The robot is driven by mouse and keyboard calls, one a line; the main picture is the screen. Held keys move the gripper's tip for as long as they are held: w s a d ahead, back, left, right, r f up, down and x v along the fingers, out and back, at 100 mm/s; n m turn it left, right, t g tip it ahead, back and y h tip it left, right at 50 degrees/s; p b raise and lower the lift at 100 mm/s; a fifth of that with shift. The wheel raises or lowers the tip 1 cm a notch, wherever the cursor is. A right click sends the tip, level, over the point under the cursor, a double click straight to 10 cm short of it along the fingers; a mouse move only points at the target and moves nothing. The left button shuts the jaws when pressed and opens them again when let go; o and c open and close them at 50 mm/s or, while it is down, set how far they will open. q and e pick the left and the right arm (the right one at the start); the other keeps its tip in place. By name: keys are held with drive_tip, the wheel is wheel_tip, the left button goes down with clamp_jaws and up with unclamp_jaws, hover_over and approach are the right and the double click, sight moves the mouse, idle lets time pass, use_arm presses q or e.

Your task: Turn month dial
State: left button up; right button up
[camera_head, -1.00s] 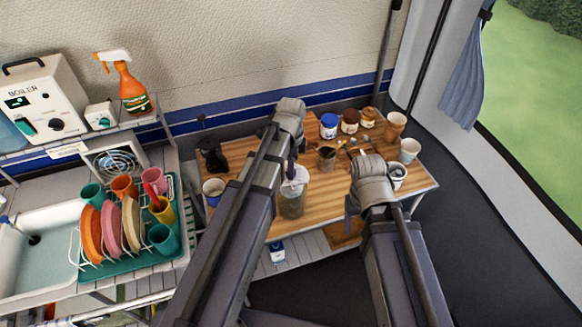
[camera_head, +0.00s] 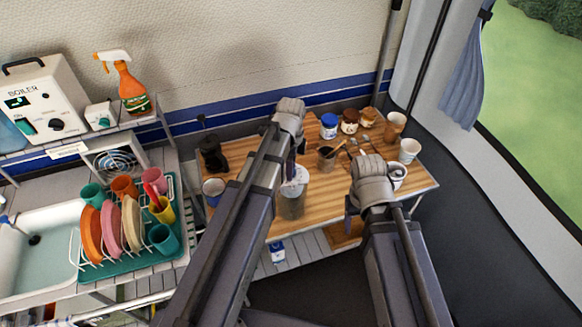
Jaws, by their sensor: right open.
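A clear jar with a pale round lid (camera_head: 293,203) stands upright at the front of the wooden table (camera_head: 325,208). I cannot make out a month dial or its markings; the lid is small and partly covered by my arm. My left gripper (camera_head: 296,165) points down close above the lid; its fingertips are too small and hidden to show their opening or any contact. My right gripper (camera_head: 351,207) is open, low over the table to the right of the jar, mostly hidden behind its wrist.
Several small jars (camera_head: 349,121) and cups (camera_head: 409,150) stand at the table's back right. A dark cup (camera_head: 326,157) is between my arms. A black coffee maker (camera_head: 212,154) and a mug (camera_head: 213,191) stand left. A dish rack (camera_head: 123,262) is further left.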

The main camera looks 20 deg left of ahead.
use_arm(q)
drive_tip(key=shift+o, duration=1.4)
drive_tip(key=shift+r, duration=0.1)
wheel_tip(320, 180, up, 8)
drive_tip(key=p, duration=0.8)
drive_tip(key=shift+f, duration=0.2)
drive_tip(key=shift+f, duration=0.1)
drive_tip(key=s+d+f+n+b, duration=0.4)
drive_tip(key=s+d+n, duration=0.1)
drive_tip(key=s+n, duration=0.1)
drive_tip(key=s+d+f+n+y+b, duration=0.1)
drive_tip(key=s+d+f+n+b, duration=0.3)
drive_tip(key=s+n, duration=0.3)
drive_tip(key=shift+s+d+f+b, duration=0.15)
drive_tip(key=shift+s+d+b, duration=0.25)
drive_tip(key=shift+s+d, duration=0.4)
